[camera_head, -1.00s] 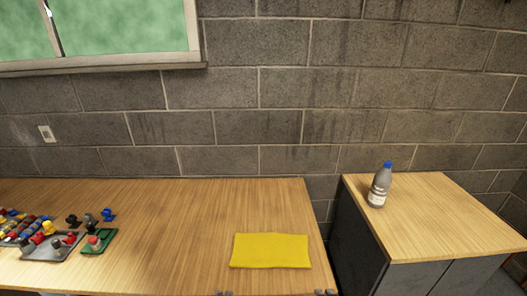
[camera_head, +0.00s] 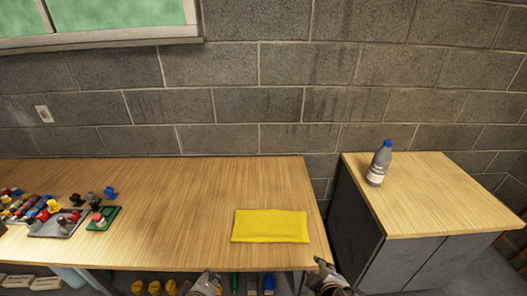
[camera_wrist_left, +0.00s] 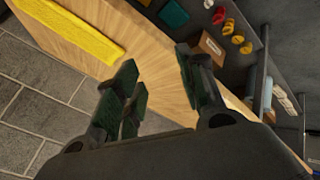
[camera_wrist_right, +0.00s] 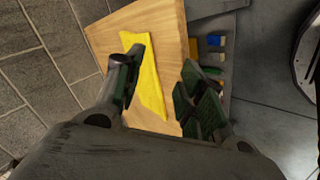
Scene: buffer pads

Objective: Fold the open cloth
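The yellow cloth (camera_head: 270,226) lies flat as a wide rectangle on the wooden table near its right front corner. It also shows in the left wrist view (camera_wrist_left: 72,30) and in the right wrist view (camera_wrist_right: 152,75). My left gripper (camera_head: 212,274) is at the table's front edge, left of and nearer than the cloth. In the left wrist view its fingers (camera_wrist_left: 160,80) are apart with nothing between them. My right gripper (camera_head: 320,262) is by the table's right front corner, apart from the cloth. In the right wrist view its fingers (camera_wrist_right: 162,75) are spread and empty.
Coloured parts on trays (camera_head: 62,222) stand at the table's left. A grey bottle with a blue cap (camera_head: 379,164) stands on a separate cabinet (camera_head: 430,190) to the right, across a gap. Yellow items (camera_head: 154,287) sit below the table. The table between trays and cloth is clear.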

